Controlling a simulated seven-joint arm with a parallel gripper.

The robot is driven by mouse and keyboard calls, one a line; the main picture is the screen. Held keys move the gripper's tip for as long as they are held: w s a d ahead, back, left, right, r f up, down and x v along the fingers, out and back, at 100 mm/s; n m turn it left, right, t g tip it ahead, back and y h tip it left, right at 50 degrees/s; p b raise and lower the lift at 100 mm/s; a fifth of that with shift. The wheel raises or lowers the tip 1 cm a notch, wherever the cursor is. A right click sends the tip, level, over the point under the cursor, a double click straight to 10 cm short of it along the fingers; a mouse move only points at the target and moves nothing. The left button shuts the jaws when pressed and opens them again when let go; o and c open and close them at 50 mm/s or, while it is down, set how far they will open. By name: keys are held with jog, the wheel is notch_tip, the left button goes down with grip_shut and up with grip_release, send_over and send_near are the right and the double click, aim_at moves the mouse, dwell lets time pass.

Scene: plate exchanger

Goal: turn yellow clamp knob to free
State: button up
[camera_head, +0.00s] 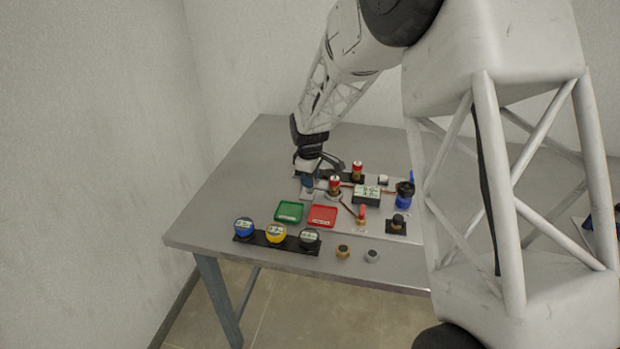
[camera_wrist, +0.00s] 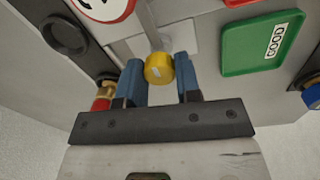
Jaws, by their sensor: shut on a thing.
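The yellow clamp knob (camera_wrist: 159,68) sits at the end of a grey rod or pipe in the wrist view. My gripper (camera_wrist: 158,76) has its two blue fingers on either side of the knob and is shut on it. In the head view my gripper (camera_head: 309,182) points down at the left side of the fixture board, behind the green tray. The knob cannot be made out there. The knob's turn angle cannot be told.
A green tray (camera_head: 289,212) and a red tray (camera_head: 322,216) lie in front of my gripper. A row of blue, yellow (camera_head: 276,232) and black lidded pots stands near the table's front edge. Red-topped valves (camera_head: 334,185) and a dark box (camera_head: 367,195) stand to the right.

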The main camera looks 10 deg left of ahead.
jog(key=shift+m, duration=0.3)
jog(key=m, duration=0.8)
jog(key=shift+a+m, duration=0.1)
jog(key=shift+m, duration=0.2)
jog(key=m, duration=0.4)
jog(key=shift+m+h, duration=0.3)
jog(key=shift+m+g, duration=0.4)
jog(key=shift+m, duration=1.7)
jog(key=o, duration=0.9)
